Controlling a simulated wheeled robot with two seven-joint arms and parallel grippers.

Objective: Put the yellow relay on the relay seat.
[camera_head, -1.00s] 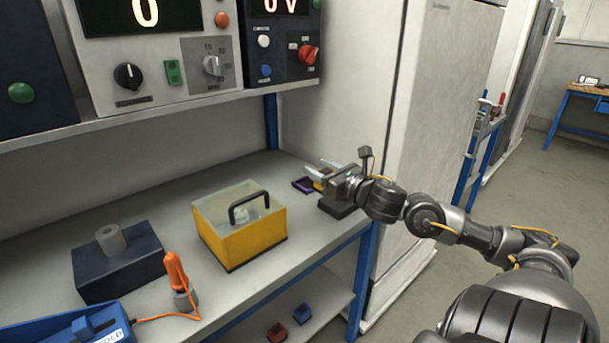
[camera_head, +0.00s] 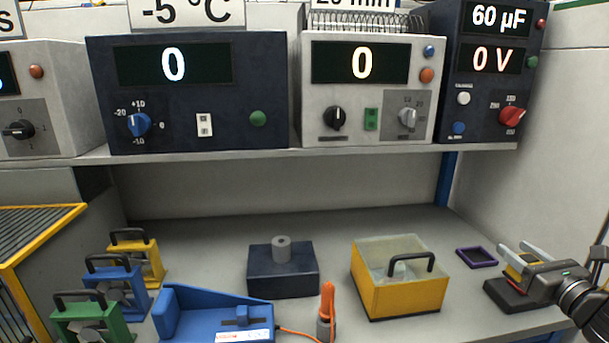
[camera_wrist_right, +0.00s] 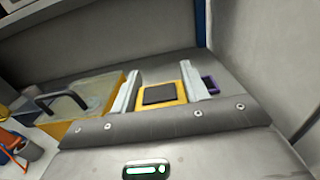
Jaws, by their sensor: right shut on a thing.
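The yellow relay (camera_head: 514,268) is a small yellow block with a dark square on top, also seen in the right wrist view (camera_wrist_right: 182,94). My right gripper (camera_head: 522,256) is shut on it, with one pale finger on each side (camera_wrist_right: 163,92). A black block (camera_head: 505,295) sits just below the gripper, and a purple-rimmed dark frame (camera_head: 476,257) lies on the bench just left of it. I cannot tell which of these is the relay seat, or whether the relay touches the block. My left gripper is out of view.
A yellow box (camera_head: 385,300) with a clear top and black handle stands left of the gripper. Further left are a dark block with a grey cylinder (camera_head: 283,270), an orange-handled tool (camera_head: 327,305) and a blue device (camera_head: 205,315). A shelf (camera_head: 300,152) of instruments hangs above.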

